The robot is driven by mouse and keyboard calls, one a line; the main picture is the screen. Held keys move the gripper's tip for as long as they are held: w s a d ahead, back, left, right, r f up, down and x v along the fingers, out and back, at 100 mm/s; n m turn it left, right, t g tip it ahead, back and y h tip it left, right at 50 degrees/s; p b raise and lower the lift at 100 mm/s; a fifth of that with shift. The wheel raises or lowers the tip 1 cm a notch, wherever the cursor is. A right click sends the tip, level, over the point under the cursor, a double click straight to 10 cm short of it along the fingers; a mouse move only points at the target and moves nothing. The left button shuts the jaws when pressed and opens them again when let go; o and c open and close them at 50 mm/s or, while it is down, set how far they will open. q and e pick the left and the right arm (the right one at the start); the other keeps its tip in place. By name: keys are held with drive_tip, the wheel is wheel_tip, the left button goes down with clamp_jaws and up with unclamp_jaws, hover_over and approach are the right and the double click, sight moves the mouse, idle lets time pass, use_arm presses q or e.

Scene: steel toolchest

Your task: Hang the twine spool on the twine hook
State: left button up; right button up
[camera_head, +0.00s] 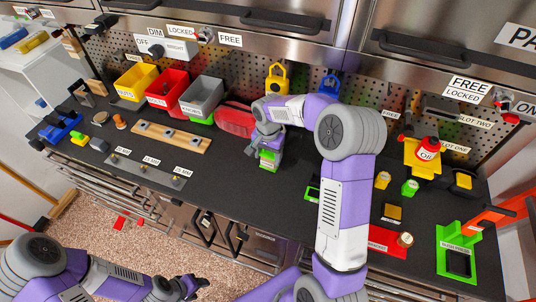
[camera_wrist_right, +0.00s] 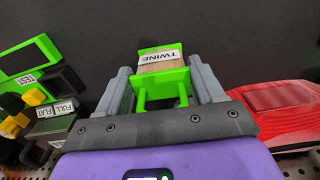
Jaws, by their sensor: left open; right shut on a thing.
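The twine spool (camera_wrist_right: 152,76) is green with a tan middle and a white TWINE label, upside down in the right wrist view. My right gripper (camera_wrist_right: 165,85) is shut on it, one grey finger on each side. In the head view the green spool (camera_head: 268,159) shows below my right gripper (camera_head: 264,147), over the black worktop left of my forearm. Whether it touches the worktop is unclear. My left gripper (camera_head: 190,286) is open and empty, low in front of the chest. I cannot make out the twine hook; my right arm covers part of the back panel.
Yellow (camera_head: 136,82), red (camera_head: 168,89) and grey (camera_head: 201,97) bins stand along the pegboard. A wooden strip (camera_head: 171,138) lies in front.

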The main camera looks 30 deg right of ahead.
sight(268, 155)
drive_tip(key=shift+f, duration=0.1)
drive_tip(key=o, duration=1.2)
drive_tip(key=r, duration=0.7)
drive_tip(key=shift+w+d+r, duration=0.1)
drive_tip(key=shift+w+r, duration=0.1)
drive_tip(key=shift+r, duration=0.05)
